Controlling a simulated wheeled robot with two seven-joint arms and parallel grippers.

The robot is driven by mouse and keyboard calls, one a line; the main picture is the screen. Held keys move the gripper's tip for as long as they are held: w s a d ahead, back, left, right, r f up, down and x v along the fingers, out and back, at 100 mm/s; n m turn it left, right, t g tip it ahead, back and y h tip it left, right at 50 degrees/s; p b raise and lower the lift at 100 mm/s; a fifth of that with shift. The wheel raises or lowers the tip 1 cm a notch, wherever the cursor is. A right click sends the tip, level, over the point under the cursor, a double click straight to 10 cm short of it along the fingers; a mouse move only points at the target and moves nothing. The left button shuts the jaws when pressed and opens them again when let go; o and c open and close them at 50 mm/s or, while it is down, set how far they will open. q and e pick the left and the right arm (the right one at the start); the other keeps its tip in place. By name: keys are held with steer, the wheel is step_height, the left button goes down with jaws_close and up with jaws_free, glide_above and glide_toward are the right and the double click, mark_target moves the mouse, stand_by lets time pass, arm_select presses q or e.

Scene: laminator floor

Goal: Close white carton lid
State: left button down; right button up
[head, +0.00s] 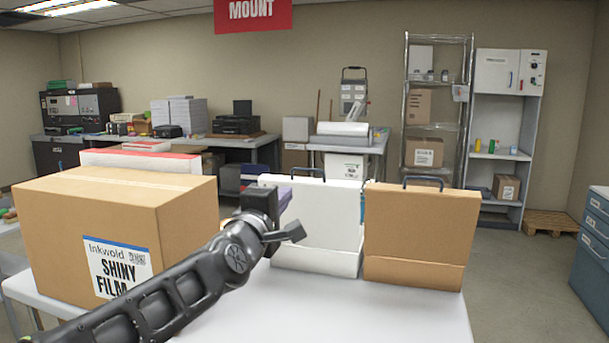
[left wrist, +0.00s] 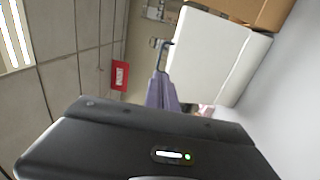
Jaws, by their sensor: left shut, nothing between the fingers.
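The white carton (head: 316,262) stands on the white table, right of the middle. Its tall white panel, apparently the lid (head: 325,205), stands upright above the low front part, with a dark handle on its top edge. The carton also shows tilted in the left wrist view (left wrist: 208,55). My left gripper (head: 290,233) is shut and empty, in front of the carton's left side in the head view. It covers part of the carton's left edge. I cannot tell whether it touches the carton. My right gripper is not in view.
A similar brown carton (head: 420,225) stands close on the right. A large brown box labelled shiny film (head: 85,225) is at the left of the white table (head: 390,315). Purple items (left wrist: 160,92) are beside the white carton. The table's front is clear.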

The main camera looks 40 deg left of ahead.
mark_target(307, 170)
arm_select(q)
steer(key=p+x, duration=0.4)
steer(key=x, duration=0.8)
steer(key=shift+w+a, duration=0.15)
steer(key=shift+w, duration=0.25)
steer(key=shift+w+a, duration=0.15)
steer(key=shift+w, duration=0.3)
steer(key=shift+a, duration=0.15)
